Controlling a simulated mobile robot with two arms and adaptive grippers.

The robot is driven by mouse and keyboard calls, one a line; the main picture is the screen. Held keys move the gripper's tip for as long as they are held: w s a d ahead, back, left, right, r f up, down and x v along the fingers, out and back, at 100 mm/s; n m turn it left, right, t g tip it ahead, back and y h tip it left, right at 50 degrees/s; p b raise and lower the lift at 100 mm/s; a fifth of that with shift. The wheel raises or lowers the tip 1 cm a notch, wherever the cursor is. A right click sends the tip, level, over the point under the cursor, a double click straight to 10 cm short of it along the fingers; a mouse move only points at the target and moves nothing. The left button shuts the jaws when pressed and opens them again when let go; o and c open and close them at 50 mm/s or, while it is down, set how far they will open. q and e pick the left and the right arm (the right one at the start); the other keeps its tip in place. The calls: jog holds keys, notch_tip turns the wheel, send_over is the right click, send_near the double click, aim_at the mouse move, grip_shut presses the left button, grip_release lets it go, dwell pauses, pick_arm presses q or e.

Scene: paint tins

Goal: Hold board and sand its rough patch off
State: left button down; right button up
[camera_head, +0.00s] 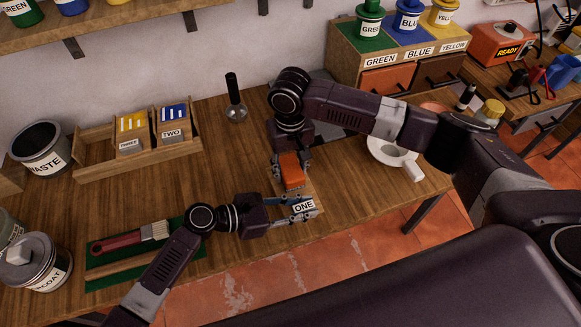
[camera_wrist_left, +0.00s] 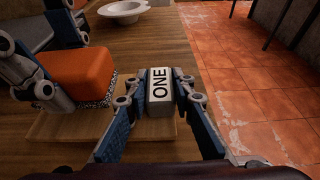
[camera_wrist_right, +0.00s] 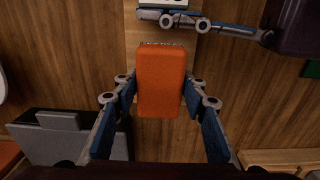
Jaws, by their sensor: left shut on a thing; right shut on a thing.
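The pale wooden board (camera_wrist_left: 55,125) lies on the workbench, with a light grey block labelled ONE (camera_wrist_left: 158,92) at its end. My right gripper (camera_wrist_right: 161,90) is shut on an orange sanding block (camera_head: 291,170). The sanding block is over the board beside the ONE block; it also shows in the left wrist view (camera_wrist_left: 75,72). A speckled grey layer shows under its edge there. The rough patch cannot be made out clearly; the block hides part of the board.
A rack (camera_head: 98,173) at the back left holds blocks TWO and THREE. A brush (camera_head: 130,237) lies on a green mat (camera_head: 190,258) at left. A waste bin (camera_head: 38,153) stands further left. A white dish (camera_head: 385,150) is to the right. The bench's front edge is close.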

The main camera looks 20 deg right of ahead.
pick_arm(q)
jog(key=c, duration=1.6)
grip_release()
jog(key=shift+a+f, duration=0.1)
jog(key=shift+f, duration=0.15)
pick_arm(e)
jog(key=shift+c, duration=0.3)
pick_arm(q)
jog(key=v, duration=1.1)
jog(key=shift+s+a+r, duration=0.1)
jog(key=shift+a+r, duration=0.1)
jog(key=shift+a, duration=0.1)
jog(key=shift+a+r, duration=0.1)
